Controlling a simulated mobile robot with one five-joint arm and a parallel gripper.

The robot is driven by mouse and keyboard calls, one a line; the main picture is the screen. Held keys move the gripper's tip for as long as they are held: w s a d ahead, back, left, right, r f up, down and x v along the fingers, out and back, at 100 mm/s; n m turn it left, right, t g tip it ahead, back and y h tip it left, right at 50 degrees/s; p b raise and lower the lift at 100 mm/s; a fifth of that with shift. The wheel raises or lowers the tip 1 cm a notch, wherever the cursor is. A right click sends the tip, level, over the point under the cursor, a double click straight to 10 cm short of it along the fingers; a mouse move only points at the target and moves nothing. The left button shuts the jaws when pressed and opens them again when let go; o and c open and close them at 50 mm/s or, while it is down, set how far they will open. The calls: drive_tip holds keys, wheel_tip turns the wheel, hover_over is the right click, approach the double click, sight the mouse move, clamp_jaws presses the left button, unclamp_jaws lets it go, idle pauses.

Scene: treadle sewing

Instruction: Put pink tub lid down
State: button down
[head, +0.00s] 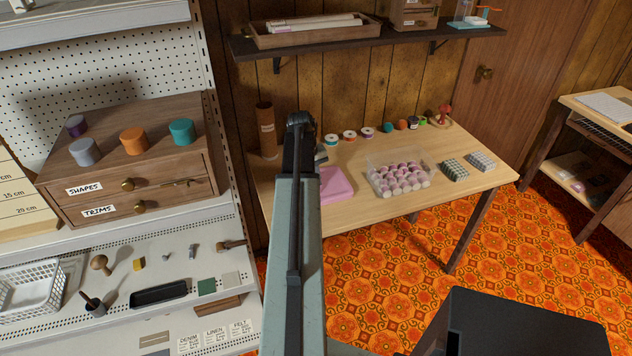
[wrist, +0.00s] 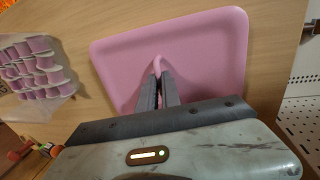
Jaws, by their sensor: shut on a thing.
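The pink tub lid (head: 337,185) is a flat square with rounded corners and a raised edge. It shows at the table's left part in the head view, partly behind my arm. In the wrist view the lid (wrist: 205,45) fills the middle, and my gripper (wrist: 160,76) is shut on its small pink handle. The lid is at or close to the table top; I cannot tell whether it touches. In the head view my arm hides the jaws. An uncovered clear tub (head: 373,161) of pink-and-white spools stands to the lid's right.
The wooden table (head: 452,212) has bare room in front of the tub. Two trays of small pieces (head: 455,171) stand right of the tub. Several thread spools (head: 368,132) line the back. A brown cylinder (head: 266,130) stands back left. A pegboard shelf unit (head: 225,235) is at left.

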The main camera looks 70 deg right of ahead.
drive_tip(key=shift+f, duration=0.25)
drive_tip(key=c, duration=1.6)
unclamp_jaws()
drive_tip(key=shift+r, duration=0.1)
drive_tip(key=shift+o, duration=0.2)
wheel_tip(320, 180, up, 12)
drive_tip(key=w+a+p, duration=0.1)
drive_tip(key=w+p, duration=0.1)
drive_tip(key=p, duration=1)
drive_tip(key=shift+a, duration=0.25)
